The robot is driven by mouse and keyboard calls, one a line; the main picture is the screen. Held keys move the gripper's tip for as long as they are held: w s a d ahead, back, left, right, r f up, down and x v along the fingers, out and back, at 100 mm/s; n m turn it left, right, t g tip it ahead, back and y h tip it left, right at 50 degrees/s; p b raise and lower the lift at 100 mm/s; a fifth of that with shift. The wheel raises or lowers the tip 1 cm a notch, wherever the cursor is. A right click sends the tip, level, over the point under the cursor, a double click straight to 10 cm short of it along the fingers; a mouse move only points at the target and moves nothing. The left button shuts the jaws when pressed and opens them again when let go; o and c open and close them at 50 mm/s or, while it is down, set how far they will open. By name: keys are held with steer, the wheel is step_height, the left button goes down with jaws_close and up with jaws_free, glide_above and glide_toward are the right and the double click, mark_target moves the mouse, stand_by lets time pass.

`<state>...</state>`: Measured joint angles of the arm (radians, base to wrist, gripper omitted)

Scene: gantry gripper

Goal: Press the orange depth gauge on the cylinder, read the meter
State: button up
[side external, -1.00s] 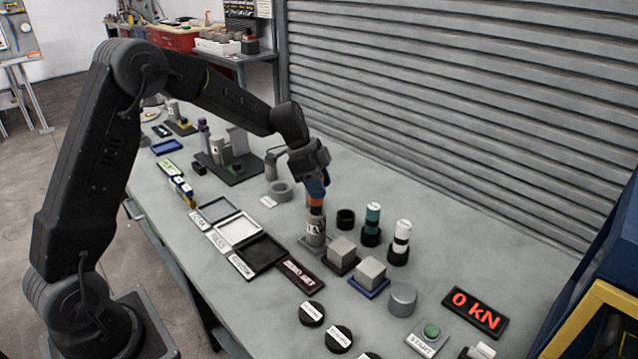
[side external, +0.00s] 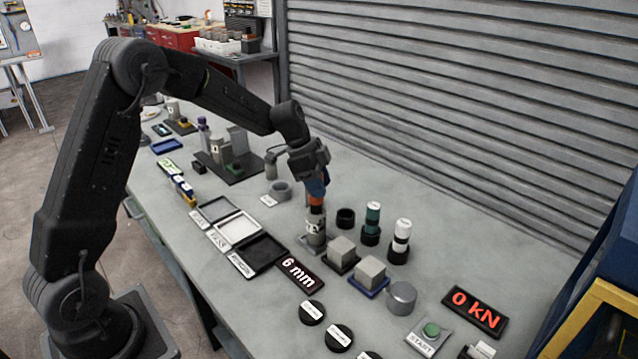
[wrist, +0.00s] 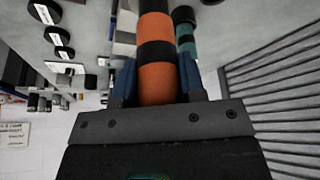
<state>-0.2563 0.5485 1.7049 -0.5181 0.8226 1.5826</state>
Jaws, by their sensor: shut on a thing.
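My gripper (side external: 318,186) is shut on the orange depth gauge (side external: 316,203), which is upright. In the wrist view the orange and black gauge (wrist: 157,75) sits between the blue fingers. The gauge's lower end is on top of the grey metal cylinder (side external: 314,232), which stands on a small base on the bench.
Grey cubes (side external: 341,249) on small pads stand right of the cylinder. A black ring (side external: 345,218), a teal gauge (side external: 372,222) and a white gauge (side external: 401,238) stand behind. Open trays (side external: 258,256) lie to the left. A "0 kN" display (side external: 474,312) is at the right.

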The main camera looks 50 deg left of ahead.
steer(key=shift+r, duration=3.5)
